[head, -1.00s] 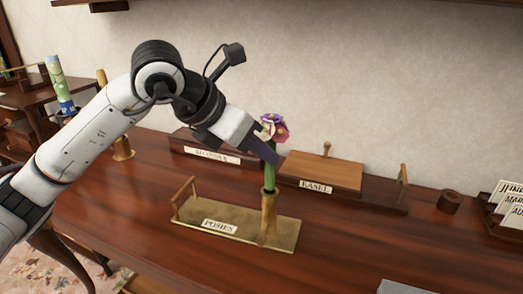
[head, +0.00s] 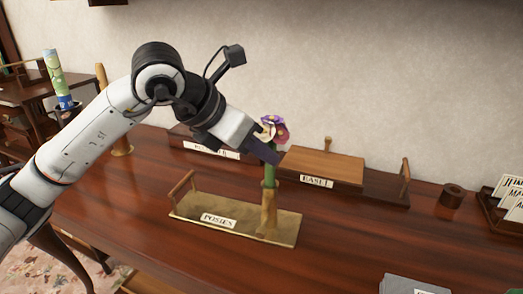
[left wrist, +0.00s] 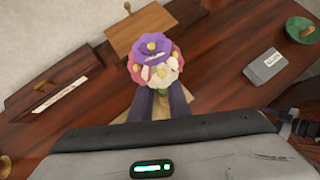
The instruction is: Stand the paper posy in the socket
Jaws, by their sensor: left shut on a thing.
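The paper posy (head: 275,130) has purple, pink and cream flowers on a green stem. My left gripper (head: 268,153) is shut on it just below the blooms and holds it about upright. The posy also shows in the left wrist view (left wrist: 154,60), between my two dark fingers. The socket (head: 269,212) is an upright brass tube on the right part of the brass tray marked POSIES (head: 240,226). The stem's lower end meets the socket mouth and appears to be inside it; how deep is hidden. My right gripper is not in view.
Behind the tray are a wooden block (head: 322,165) on a stand marked EASEL and another labelled stand (head: 197,139). A small dark ring (head: 451,195) and a card rack (head: 505,205) are at the right. A grey box (head: 412,284) lies at the front edge.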

